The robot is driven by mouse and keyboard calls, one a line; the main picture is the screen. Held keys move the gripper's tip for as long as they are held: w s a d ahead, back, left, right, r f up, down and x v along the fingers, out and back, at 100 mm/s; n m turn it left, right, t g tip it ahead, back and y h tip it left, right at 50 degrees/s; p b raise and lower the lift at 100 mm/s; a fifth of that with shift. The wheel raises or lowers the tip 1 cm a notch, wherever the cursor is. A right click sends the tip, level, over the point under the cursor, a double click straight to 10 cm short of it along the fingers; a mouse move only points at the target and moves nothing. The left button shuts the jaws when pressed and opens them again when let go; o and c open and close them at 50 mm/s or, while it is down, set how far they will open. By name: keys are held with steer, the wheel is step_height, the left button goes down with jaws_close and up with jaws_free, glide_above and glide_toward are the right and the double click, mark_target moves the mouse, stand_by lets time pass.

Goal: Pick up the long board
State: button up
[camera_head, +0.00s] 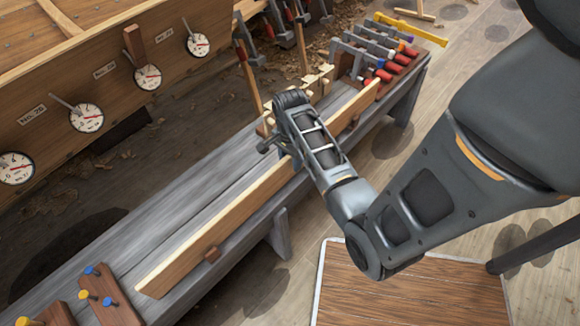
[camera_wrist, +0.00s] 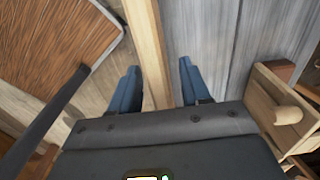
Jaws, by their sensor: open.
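The long board (camera_head: 220,220) stands on its narrow edge along the grey bench, running from the lower left to the clamps at upper right. My gripper (camera_head: 278,148) is over the middle of the board, and the arm hides part of it there. In the wrist view the board (camera_wrist: 147,45) passes between the two blue fingers of my gripper (camera_wrist: 158,78). The fingers are open, with a clear gap on the right side and a smaller gap on the left. The fingertips are mostly hidden in the head view.
The grey bench (camera_head: 165,222) carries clamps with red handles (camera_head: 385,73) at its far end and peg blocks (camera_head: 105,300) at its near end. A wooden fixture with a peg (camera_wrist: 283,113) stands close beside my gripper. The hull with dials (camera_head: 120,90) is at left.

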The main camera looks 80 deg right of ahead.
steer(key=shift+f, duration=0.55)
jaws_close()
stand_by(1.0)
